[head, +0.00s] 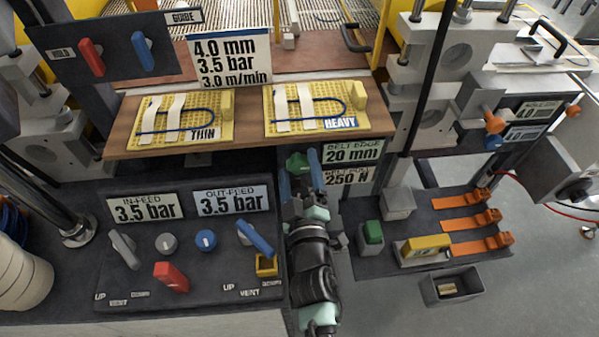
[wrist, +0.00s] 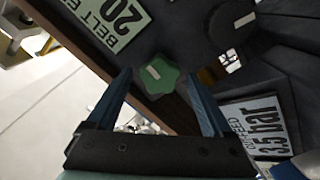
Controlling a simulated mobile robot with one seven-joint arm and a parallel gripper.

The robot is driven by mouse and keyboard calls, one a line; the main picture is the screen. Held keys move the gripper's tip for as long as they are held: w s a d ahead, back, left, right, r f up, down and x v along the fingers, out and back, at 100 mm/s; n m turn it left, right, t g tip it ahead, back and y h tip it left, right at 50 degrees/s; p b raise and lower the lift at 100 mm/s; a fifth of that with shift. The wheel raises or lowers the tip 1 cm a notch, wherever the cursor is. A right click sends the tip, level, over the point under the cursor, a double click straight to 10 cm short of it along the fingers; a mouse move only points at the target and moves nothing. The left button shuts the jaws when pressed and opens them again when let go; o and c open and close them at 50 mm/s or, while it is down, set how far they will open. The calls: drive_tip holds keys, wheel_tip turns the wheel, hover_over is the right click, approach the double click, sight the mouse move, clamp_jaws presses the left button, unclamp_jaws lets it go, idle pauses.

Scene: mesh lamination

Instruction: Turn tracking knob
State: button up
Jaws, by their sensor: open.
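A green lobed knob (head: 297,161) with a pale pointer mark sits left of the belt edge sign (head: 351,151); I take it to be the tracking knob. It also shows in the wrist view (wrist: 155,78), between and just beyond the fingertips. My gripper (head: 299,168) has blue fingers and is open, one finger to each side of the knob. The wrist view shows the open gripper (wrist: 154,84) with nothing clamped. Whether the fingers touch the knob or overlap it in depth, I cannot tell. In the head view the fingers partly surround it.
Above is a wooden shelf (head: 245,147) with two yellow sample boards. To the left, a dark control panel (head: 205,285) carries several knobs and levers. To the right are a green button (head: 373,232) and orange clamps (head: 470,222). A large dark knob (wrist: 232,24) shows in the wrist view.

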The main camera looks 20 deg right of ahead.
drive_tip(key=shift+s+a+f, duration=0.1)
drive_tip(key=shift+s+f, duration=0.05)
drive_tip(key=shift+s, duration=0.35)
drive_tip(key=b+v, duration=0.4)
drive_tip(key=v, duration=0.8)
drive_tip(key=shift+r, duration=0.2)
drive_tip(key=w+a+r+m+t+p, duration=0.1)
drive_tip(key=w+r+m+t, duration=0.15)
drive_tip(key=r, duration=0.75)
drive_tip(key=w+a+r+m+t+p, duration=0.1)
drive_tip(key=w+r, duration=0.2)
drive_tip(key=r, duration=0.7)
drive_tip(key=w+a+r+m+t+p, duration=0.1)
drive_tip(key=w+a+r+m+t, duration=0.15)
drive_tip(key=r, duration=0.85)
drive_tip(key=s+a+r+t+y, duration=0.2)
drive_tip(key=s+a+r, duration=0.1)
drive_tip(key=r, duration=0.9)
drive_tip(key=s+a+r+t+y+p, duration=0.1)
drive_tip(key=s+a+r+t+y, duration=0.1)
drive_tip(key=r, duration=1)
drive_tip(key=s+a+y, duration=0.1)
drive_tip(key=s+a, duration=0.1)
drive_tip(key=a, duration=0.1)
drive_tip(key=shift+r, duration=0.2)
